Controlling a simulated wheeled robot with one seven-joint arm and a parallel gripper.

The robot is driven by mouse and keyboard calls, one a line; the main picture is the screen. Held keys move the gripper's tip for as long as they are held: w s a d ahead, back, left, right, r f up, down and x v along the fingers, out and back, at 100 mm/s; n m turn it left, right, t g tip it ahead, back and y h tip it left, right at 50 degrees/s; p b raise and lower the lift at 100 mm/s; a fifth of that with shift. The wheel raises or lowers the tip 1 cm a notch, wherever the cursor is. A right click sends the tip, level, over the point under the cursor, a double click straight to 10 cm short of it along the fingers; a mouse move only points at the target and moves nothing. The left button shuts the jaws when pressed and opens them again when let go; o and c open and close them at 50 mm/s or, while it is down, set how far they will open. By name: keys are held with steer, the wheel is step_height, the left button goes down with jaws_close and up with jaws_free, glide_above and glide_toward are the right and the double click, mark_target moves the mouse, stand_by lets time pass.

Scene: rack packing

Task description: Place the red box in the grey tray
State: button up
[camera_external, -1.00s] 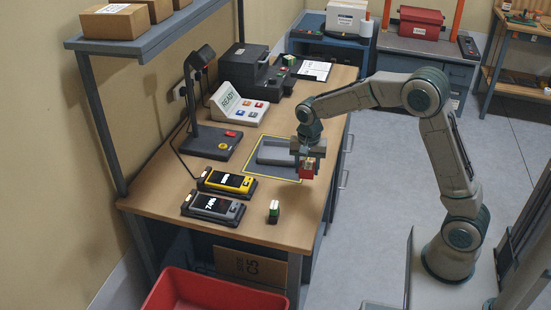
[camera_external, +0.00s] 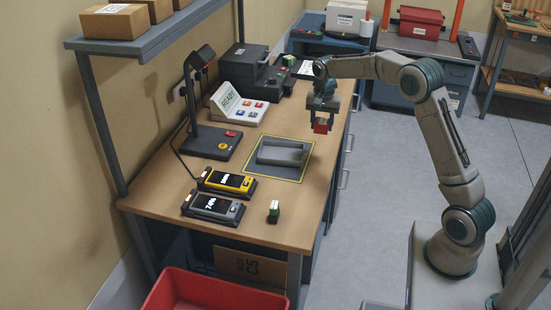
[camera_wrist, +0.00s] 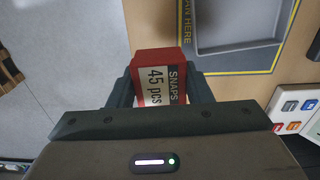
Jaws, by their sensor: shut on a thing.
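The red box (camera_external: 321,126) is held in my gripper (camera_external: 322,112) above the right edge of the workbench. In the wrist view the red box (camera_wrist: 158,64) sits between the two dark fingers of my gripper (camera_wrist: 160,88), with a white label reading "SNAPS 45 pcs". The grey tray (camera_external: 281,154) lies on the bench inside a yellow-outlined dark area, to the left of and below my gripper in the external view. Its inside looks empty. In the wrist view part of the grey tray (camera_wrist: 240,45) shows at the upper right, apart from the box.
A small green and white box (camera_external: 274,212) stands near the bench's front. Two handheld devices, one yellow (camera_external: 228,182) and one grey (camera_external: 213,208), lie to the left. A scanner stand (camera_external: 209,141) and a sloped button panel (camera_external: 239,104) stand behind. A red bin (camera_external: 215,295) is below.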

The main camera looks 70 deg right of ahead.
steer(key=shift+w+d, duration=0.25)
steer(key=shift+d, duration=1)
steer(key=shift+w+f+p, duration=0.25)
steer(key=shift+w+p, duration=0.05)
steer(key=shift+p, duration=0.05)
steer(key=p, duration=0.3)
glide_above(289, 157)
step_height(289, 157, down, 7)
steer(key=shift+r, duration=0.15)
steer(key=shift+f+p, duration=0.7)
steer(key=shift+f, duration=1.3)
steer(key=shift+f, duration=0.15)
steer(key=o, duration=0.7)
